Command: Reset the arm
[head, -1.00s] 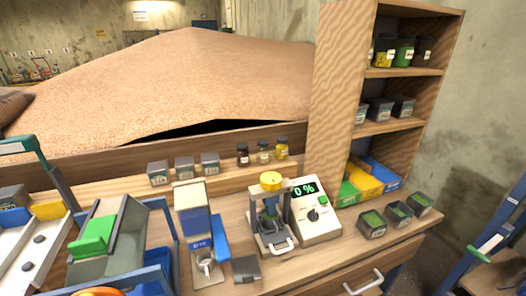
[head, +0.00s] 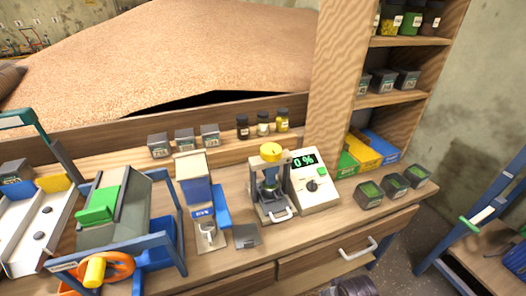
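Neither of my grippers can be made out in the head view. A dark ribbed piece (head: 352,287) shows at the bottom edge, right of the middle. It is cut off by the frame, and I cannot tell whether it is part of my arm. The workbench (head: 325,228) carries a white meter (head: 314,190) reading 0 %. Beside it stands a small press-like device (head: 270,185) with a yellow knob on top. A blue and grey dispenser (head: 198,195) stands to its left.
An orange wheel with a yellow handle (head: 95,270) is at the lower left, by a blue-framed machine (head: 115,225). Grey boxes and jars line the bench's back. A wooden shelf (head: 400,98) rises at right. A drawer handle (head: 358,248) sticks out in front.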

